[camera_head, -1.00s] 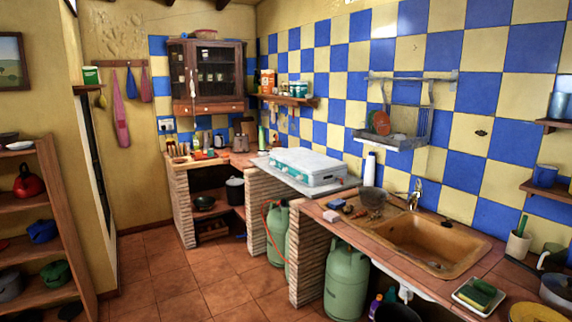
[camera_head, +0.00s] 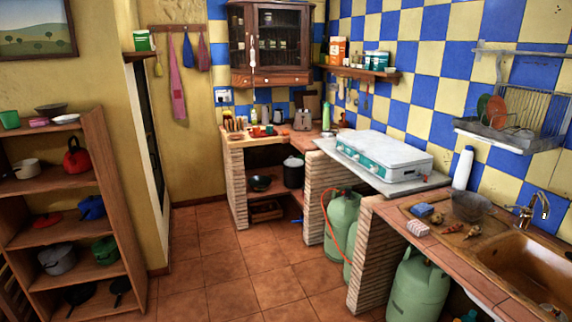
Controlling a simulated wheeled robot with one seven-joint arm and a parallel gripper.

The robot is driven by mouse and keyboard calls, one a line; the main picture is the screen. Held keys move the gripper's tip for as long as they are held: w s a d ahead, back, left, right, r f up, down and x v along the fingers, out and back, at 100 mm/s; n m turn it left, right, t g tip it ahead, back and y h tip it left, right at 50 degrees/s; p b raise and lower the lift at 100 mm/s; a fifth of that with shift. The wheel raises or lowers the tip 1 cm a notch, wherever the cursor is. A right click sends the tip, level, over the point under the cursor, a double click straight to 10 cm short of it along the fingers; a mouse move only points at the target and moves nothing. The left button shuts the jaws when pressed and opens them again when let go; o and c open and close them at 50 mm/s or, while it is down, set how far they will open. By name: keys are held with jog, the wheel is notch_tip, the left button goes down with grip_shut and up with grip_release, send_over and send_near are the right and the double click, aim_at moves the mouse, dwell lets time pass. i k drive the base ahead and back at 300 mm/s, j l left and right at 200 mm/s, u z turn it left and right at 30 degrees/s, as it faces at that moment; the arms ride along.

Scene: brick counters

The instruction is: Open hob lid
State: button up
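The hob (camera_head: 372,165) is a low box with a teal front panel and knobs, standing on a grey slab between the brick counters. Its white lid (camera_head: 385,148) lies flat and closed on top, so the burners are hidden. The hob is right of the middle of the head view, some way off. My gripper and arm do not show in this view.
A brick counter with a brown sink (camera_head: 525,262) is at the front right. Green gas bottles (camera_head: 415,285) stand under the counters. A wooden shelf (camera_head: 75,240) with pots is at the left. The tiled floor (camera_head: 235,265) in the middle is clear. A white bottle (camera_head: 463,169) stands right of the hob.

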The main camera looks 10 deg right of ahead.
aim_at(392, 153)
jog(key=i+l, duration=0.1)
jog(key=i, duration=1.1)
jog(key=i+l, duration=0.1)
jog(key=i, duration=1.1)
jog(key=i+l+u, duration=0.1)
jog(key=i+u, duration=0.15)
jog(key=i, duration=0.15)
jog(key=i+l+u, duration=0.25)
jog(key=i, duration=0.15)
jog(key=i+l+u, duration=0.25)
jog(key=i+j, duration=0.1)
